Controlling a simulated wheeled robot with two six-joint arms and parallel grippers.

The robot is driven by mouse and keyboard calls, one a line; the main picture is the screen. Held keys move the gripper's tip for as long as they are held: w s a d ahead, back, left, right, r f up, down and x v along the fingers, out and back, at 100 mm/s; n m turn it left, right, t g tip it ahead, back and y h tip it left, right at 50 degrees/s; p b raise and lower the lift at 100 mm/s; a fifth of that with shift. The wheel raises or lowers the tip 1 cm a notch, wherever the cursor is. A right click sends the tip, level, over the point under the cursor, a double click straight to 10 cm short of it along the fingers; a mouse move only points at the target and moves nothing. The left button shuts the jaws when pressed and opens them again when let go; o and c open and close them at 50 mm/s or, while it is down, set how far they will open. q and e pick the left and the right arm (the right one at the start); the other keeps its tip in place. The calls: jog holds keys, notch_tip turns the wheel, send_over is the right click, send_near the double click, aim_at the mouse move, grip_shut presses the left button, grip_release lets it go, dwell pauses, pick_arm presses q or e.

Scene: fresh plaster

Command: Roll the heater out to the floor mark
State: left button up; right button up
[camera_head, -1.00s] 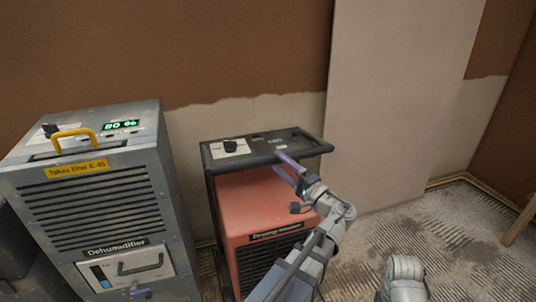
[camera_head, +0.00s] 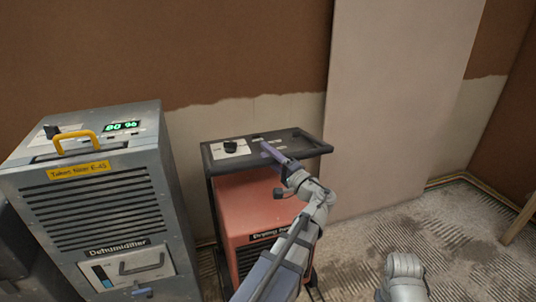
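The heater is a red box with a black frame and top (camera_head: 238,204), labelled "Drying" with the rest of the label covered by my arm. It stands against the wall in the middle of the view. Its top panel has a dark knob (camera_head: 231,147) and a black bar at the right edge (camera_head: 317,145). My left gripper (camera_head: 272,154) has its purple-grey fingers over the front part of the top panel. I cannot tell whether they touch it or how far apart they are. My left arm hides the heater's lower right front. My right gripper is out of view. No floor mark shows.
A grey dehumidifier (camera_head: 95,213) with a yellow handle and a green "80 %" display stands left of the heater. A pale board (camera_head: 400,110) leans on the brown wall to its right. Rough, combed floor (camera_head: 450,240) lies open at the right.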

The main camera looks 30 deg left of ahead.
pick_arm(q)
grip_shut()
dwell(1.0)
